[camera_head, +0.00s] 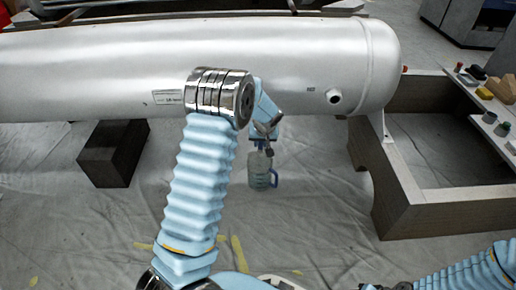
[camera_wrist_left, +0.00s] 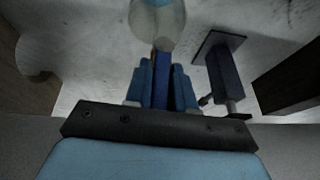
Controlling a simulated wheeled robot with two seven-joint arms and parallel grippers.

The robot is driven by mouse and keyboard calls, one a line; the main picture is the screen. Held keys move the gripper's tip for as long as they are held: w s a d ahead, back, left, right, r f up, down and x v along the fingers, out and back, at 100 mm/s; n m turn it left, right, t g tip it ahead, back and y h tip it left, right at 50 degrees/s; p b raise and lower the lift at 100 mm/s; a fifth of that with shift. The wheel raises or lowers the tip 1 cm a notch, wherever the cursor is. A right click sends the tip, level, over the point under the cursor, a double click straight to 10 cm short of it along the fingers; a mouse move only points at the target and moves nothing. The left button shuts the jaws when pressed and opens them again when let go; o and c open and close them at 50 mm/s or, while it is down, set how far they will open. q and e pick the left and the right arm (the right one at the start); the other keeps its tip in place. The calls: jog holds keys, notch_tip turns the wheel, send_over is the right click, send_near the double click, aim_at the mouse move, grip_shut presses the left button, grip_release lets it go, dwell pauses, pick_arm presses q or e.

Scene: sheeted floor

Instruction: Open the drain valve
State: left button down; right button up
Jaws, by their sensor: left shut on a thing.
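The large silver tank (camera_head: 290,60) lies on its side across the head view. My left gripper (camera_head: 266,132) is at the tank's lower front side, partly hidden by its own wrist. A small grey metal fitting, which looks like the drain valve (camera_head: 268,127), shows at its fingers. In the left wrist view the blue fingers (camera_wrist_left: 160,88) are shut on a narrow blue piece (camera_wrist_left: 162,78), likely the valve's handle. How far the valve is turned cannot be told. A clear jug with a blue handle (camera_head: 262,172) stands below; its round shape shows in the wrist view (camera_wrist_left: 158,22). My right gripper is out of view.
A dark block (camera_head: 112,155) stands under the tank at left. A wooden frame (camera_head: 405,195) supports the tank's right end. A shelf with small items (camera_head: 490,110) is at far right. A dark blue post with a square plate (camera_wrist_left: 220,65) is beside the fingers. The sheeted floor is mostly clear.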

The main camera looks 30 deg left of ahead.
pick_arm(q)
jog(key=shift+s+a+t+h, duration=0.1)
jog(key=shift+a+t+h, duration=0.05)
jog(key=shift+t+h, duration=0.2)
dwell(0.4)
jog(key=c, duration=1)
grip_release()
jog(key=shift+c, duration=0.2)
jog(key=p+v, duration=0.2)
jog(key=v, duration=1.1)
jog(key=shift+r, duration=0.4)
jog(key=shift+s, duration=0.1)
